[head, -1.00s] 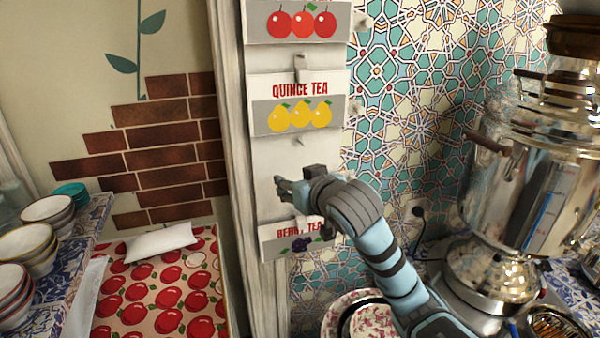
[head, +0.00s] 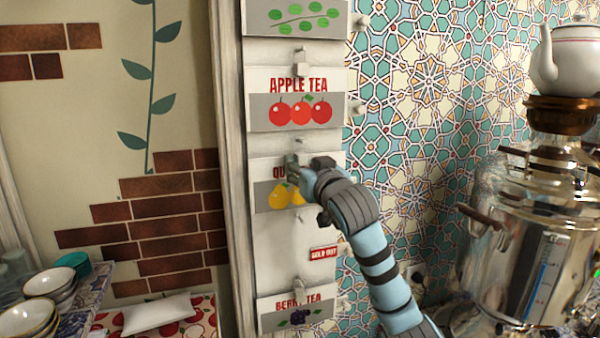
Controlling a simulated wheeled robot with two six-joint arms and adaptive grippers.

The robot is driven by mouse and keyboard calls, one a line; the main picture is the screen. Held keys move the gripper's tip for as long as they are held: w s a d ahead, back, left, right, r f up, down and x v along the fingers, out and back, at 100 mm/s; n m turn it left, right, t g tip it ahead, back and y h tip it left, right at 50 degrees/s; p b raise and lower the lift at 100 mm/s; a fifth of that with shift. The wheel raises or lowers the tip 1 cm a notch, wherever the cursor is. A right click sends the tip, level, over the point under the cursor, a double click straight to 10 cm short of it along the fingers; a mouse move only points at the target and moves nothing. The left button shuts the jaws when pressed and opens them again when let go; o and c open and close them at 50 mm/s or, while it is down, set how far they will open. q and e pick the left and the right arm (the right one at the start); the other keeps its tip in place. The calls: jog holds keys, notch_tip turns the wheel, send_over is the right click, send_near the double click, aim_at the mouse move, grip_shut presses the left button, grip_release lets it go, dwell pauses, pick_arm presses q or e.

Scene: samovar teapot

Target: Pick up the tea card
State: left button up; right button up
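Tea cards hang in a column on a pale board. The apple tea card (head: 262,108) with red apples is above the quince tea card (head: 262,196) with yellow quinces. The berry tea card (head: 270,318) is at the bottom. A card with green leaves (head: 275,18) is cut off at the top. My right gripper (head: 293,167) is at the upper part of the quince tea card and hides much of its lettering and right side. I cannot tell whether it touches the card or how far its fingers are apart. My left gripper is not in view.
A bare slot with a small red "sold out" sign (head: 323,253) lies between the quince and berry cards. A metal samovar (head: 545,260) with a white teapot (head: 570,62) on top stands at right. Stacked bowls (head: 28,320) stand at lower left.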

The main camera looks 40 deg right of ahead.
jog(key=shift+w+f, duration=0.1)
jog(key=shift+w, duration=0.1)
jog(key=shift+c, duration=1.1)
grip_shut()
